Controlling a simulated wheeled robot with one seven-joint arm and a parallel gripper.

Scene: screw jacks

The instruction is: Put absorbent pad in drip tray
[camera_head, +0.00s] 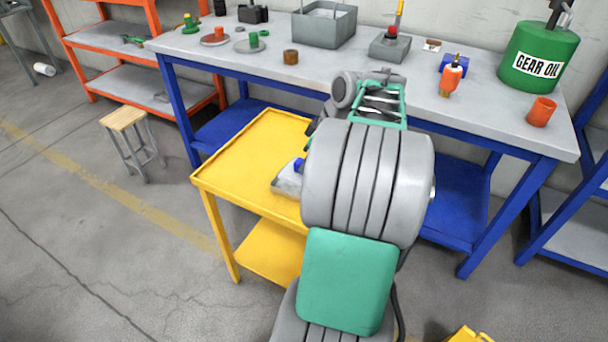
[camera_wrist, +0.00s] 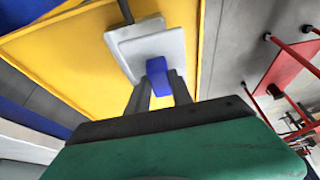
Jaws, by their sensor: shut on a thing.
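A light grey pad-like piece with a blue grip (camera_wrist: 157,66) lies on or just above the yellow cart in the wrist view. I take it for the absorbent pad (camera_wrist: 158,46); it also shows in the head view (camera_head: 286,182), partly behind my arm. My gripper (camera_wrist: 158,80) is shut on the blue grip. In the head view my gripper is hidden behind my arm. A grey open-topped box (camera_head: 325,28) stands at the back of the bench and looks like the drip tray, though I cannot be sure.
The yellow cart (camera_head: 237,160) has a clear left half. The blue-legged bench (camera_head: 285,68) behind carries a smaller grey block (camera_head: 389,49), a green gear oil can (camera_head: 537,55), an orange cup (camera_head: 541,111) and an orange bottle (camera_head: 451,77). A stool (camera_head: 126,120) stands left.

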